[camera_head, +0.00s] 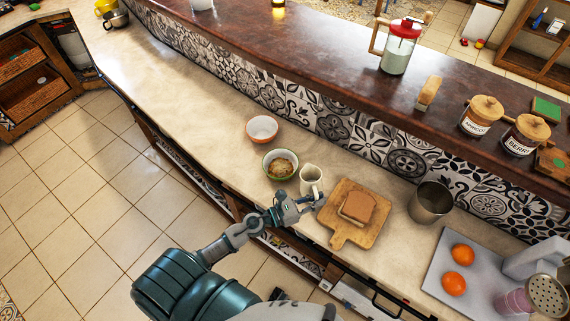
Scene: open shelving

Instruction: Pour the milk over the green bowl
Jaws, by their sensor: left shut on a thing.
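A white milk jug (311,180) stands upright, or nearly so, on or just above the pale counter. My left gripper (311,199) is shut on the jug's near side; its fingers partly cover the lower part. The green bowl (268,173) sits just left of the jug, with brownish food in it. The jug's spout end is close to the bowl's right rim. Whether the jug touches the counter cannot be told. My right gripper is not in the view.
An orange bowl (262,128) stands behind the green one. A wooden board (343,239) with bread (358,207) lies right of the jug. A metal cup (430,202) and oranges (462,253) are farther right. The counter left of the bowls is clear.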

